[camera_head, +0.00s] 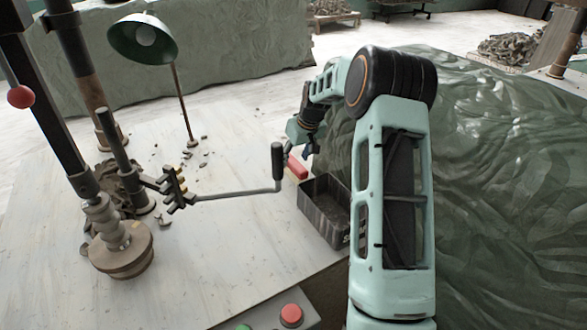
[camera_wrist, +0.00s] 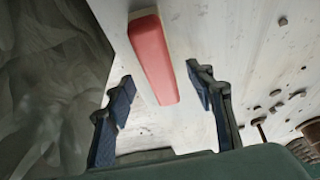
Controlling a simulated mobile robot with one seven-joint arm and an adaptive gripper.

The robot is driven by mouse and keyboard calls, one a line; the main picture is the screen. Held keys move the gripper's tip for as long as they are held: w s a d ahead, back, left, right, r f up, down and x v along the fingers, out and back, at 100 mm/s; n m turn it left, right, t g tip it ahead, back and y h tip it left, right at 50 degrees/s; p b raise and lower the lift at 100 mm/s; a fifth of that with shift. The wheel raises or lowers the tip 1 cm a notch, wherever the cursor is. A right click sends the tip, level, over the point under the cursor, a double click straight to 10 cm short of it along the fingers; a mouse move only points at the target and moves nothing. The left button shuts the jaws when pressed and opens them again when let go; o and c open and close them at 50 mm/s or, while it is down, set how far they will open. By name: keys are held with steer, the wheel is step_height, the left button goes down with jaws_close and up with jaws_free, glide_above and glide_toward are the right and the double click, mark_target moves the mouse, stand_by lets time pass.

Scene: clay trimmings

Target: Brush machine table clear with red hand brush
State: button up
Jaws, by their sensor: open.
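The red hand brush (camera_head: 297,167) lies on the pale machine table (camera_head: 230,237) near its right edge, just behind a dark bin. In the wrist view the red brush (camera_wrist: 153,58) lies lengthwise, with its near end between my two fingers. My gripper (camera_wrist: 165,108) is open, one finger on each side, and not touching the brush as far as I can see. In the head view my gripper (camera_head: 298,143) is partly hidden behind a crank handle and my arm. Small dark clay crumbs (camera_head: 190,155) lie scattered around the lamp base; they also show in the wrist view (camera_wrist: 277,107).
A dark open bin (camera_head: 325,212) stands at the table's right edge. A crank handle (camera_head: 277,165) on a long rod reaches across the table. A green lamp (camera_head: 143,40), a machine column (camera_head: 118,245) and a green-draped mass (camera_head: 500,170) stand around. The front middle of the table is clear.

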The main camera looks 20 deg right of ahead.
mark_target(294, 161)
steer(key=x, duration=0.3)
steer(key=shift+f, duration=0.1)
steer(key=shift+f, duration=0.2)
stand_by(0.4)
steer(key=c, duration=1.3)
